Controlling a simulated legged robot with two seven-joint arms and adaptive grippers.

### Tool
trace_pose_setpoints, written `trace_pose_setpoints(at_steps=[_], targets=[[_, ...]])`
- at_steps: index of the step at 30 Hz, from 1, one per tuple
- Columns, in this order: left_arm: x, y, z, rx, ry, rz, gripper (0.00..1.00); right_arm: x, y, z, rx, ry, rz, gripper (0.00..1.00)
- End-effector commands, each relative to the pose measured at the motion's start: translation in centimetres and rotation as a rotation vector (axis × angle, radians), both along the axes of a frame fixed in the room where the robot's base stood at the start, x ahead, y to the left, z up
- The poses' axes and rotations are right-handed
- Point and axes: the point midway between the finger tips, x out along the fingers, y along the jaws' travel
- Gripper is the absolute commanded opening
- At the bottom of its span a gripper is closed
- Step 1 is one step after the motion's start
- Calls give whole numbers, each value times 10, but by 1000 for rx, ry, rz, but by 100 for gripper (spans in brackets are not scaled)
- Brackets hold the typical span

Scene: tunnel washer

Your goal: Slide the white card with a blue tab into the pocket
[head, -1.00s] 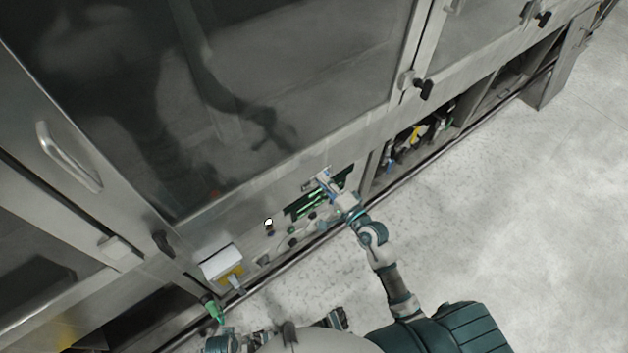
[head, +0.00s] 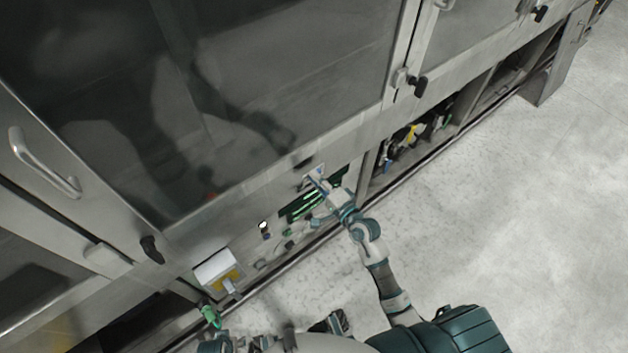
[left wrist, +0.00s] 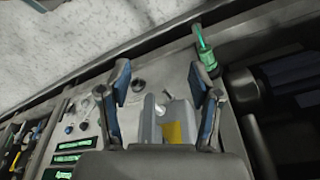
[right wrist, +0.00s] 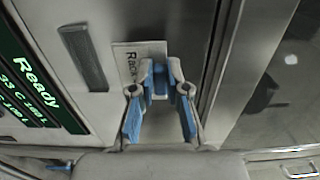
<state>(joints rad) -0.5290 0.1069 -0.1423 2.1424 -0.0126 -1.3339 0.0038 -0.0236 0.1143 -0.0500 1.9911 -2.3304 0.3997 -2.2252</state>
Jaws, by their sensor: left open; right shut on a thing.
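The white card (right wrist: 128,62) is held by my right gripper (right wrist: 160,88), with the print "Rack" showing in the right wrist view. The blue tab (right wrist: 160,76) is between the fingertips. The card is small and pale in the head view (head: 314,172), at the tip of my right gripper (head: 320,184). A dark grey slot-like bar (right wrist: 83,57), perhaps the pocket, is on the panel left of the card, apart from it in the picture; it also shows in the head view (head: 303,163). My left gripper (left wrist: 163,78) is open and empty.
Green-lit displays (head: 302,206) are beside the right gripper. A white box with a yellow front (head: 217,267) protrudes from the panel, and a green bottle (head: 210,314) is below it. A bay (head: 415,135) holds several items. Open floor (head: 520,220) lies at right.

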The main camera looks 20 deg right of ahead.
Motion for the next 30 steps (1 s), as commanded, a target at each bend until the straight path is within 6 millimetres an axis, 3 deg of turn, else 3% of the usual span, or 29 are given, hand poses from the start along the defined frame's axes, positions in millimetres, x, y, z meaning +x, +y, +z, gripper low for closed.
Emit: trace_pose_setpoints(at_steps=[10, 30], targets=[[-1, 6, 11, -7, -3, 1, 64, 7, 10, -4, -6, 0, 1, 0], [-4, 5, 39, -3, -11, 4, 64, 21, 12, -12, -3, 0, 0, 0]])
